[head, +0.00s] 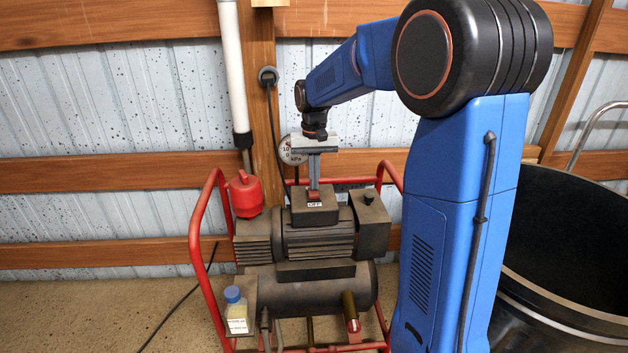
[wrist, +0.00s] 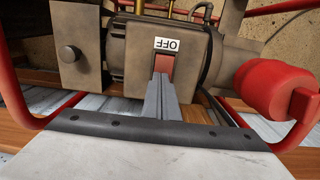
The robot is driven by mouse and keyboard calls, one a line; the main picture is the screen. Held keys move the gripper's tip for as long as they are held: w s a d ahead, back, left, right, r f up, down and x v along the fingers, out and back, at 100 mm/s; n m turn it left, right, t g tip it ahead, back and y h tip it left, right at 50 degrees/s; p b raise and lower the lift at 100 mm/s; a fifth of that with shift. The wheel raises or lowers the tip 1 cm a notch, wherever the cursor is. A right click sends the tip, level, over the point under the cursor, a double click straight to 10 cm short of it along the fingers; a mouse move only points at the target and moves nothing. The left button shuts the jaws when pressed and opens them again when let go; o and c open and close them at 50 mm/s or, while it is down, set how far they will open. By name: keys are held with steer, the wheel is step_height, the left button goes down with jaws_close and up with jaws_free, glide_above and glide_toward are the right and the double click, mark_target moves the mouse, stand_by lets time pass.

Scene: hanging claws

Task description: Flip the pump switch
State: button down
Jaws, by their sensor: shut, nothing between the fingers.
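The pump (head: 318,240) is a dark motor-and-tank unit standing inside a red tube frame. On top of it sits a switch box (head: 312,212) with a red switch (head: 314,195) and a white label reading OFF. In the wrist view the red switch (wrist: 164,64) shows just beside the OFF label (wrist: 166,44). My gripper (head: 314,187) is shut, with nothing between its fingers, and points down at the switch. In the wrist view the gripper's fingertips (wrist: 162,76) are right at the red switch and cover part of it. I cannot tell whether they touch it.
The red frame (head: 196,235) rises on both sides of the pump. A red canister (head: 246,194) stands at its left, and a blue-capped bottle (head: 236,312) at the lower left. A gauge (head: 290,149) is behind my gripper. A large dark vat (head: 570,230) stands at right.

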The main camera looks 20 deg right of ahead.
steer(key=shift+s+a+r, duration=0.1)
steer(key=shift+s+a, duration=0.1)
steer(key=shift+s, duration=0.4)
step_height(320, 180, up, 14)
steer(key=w, duration=0.2)
steer(key=shift+w+d, duration=0.25)
steer(key=shift+d, duration=0.2)
stand_by(0.4)
